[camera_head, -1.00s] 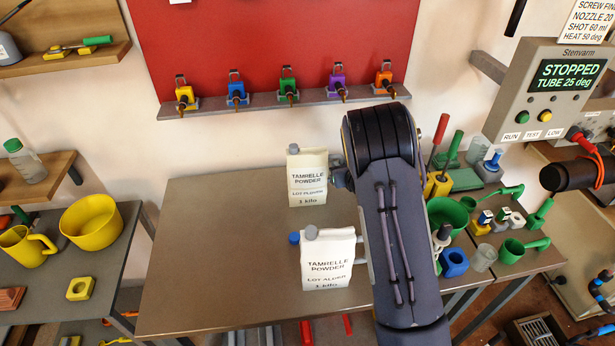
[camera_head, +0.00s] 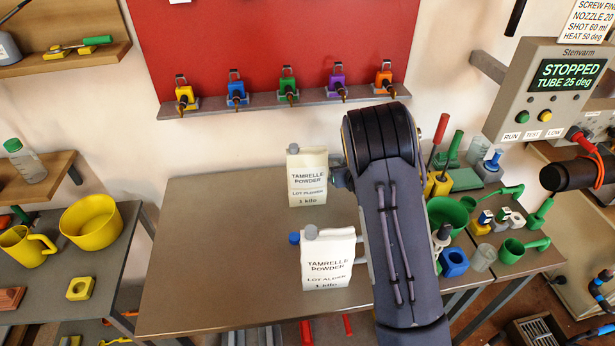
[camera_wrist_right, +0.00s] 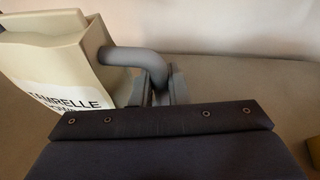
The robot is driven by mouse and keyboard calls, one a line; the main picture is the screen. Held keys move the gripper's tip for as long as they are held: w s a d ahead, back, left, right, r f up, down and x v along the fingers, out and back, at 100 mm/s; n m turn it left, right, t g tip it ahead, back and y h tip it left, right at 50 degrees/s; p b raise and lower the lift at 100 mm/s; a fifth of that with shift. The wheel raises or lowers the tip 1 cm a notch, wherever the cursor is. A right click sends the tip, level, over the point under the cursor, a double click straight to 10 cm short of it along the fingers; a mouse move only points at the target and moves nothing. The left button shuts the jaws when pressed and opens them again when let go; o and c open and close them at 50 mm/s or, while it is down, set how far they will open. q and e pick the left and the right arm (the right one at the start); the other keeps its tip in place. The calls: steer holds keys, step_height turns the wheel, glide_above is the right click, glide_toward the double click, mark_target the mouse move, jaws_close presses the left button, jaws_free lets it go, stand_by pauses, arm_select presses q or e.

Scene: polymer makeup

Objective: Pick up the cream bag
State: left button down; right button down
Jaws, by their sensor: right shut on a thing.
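The cream bag (camera_head: 307,186) stands upright at the back of the brown-grey table, with "TAMRELLE POWDER" printed on its front. In the right wrist view the cream bag (camera_wrist_right: 50,65) is at the left, with a curved grey handle (camera_wrist_right: 128,57) on its side. My right gripper (camera_wrist_right: 160,85) is shut on that handle. In the head view my right gripper (camera_head: 339,178) is at the bag's right side, mostly hidden by my right arm. The bag appears to rest on the table. My left gripper is not in view.
A similar white bag (camera_head: 327,270) stands in front, close to my right arm. Green cups and small coloured parts crowd the table's right side (camera_head: 490,225). The table's left half (camera_head: 215,250) is clear. A shelf (camera_head: 270,102) with several coloured locks hangs behind.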

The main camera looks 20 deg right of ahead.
steer(key=shift+w+r, duration=0.1)
steer(key=shift+r, duration=0.1)
stand_by(0.3)
steer(key=shift+r, duration=0.1)
steer(key=shift+r+b, duration=0.65)
steer(key=shift+r, duration=0.9)
steer(key=s+d+b, duration=0.2)
steer(key=s+d, duration=0.2)
steer(key=d, duration=0.4)
steer(key=s+d+b, duration=0.3)
steer(key=s+d, duration=0.2)
steer(key=d, duration=0.2)
steer(key=shift+d, duration=0.4)
steer(key=shift+w+r, duration=0.1)
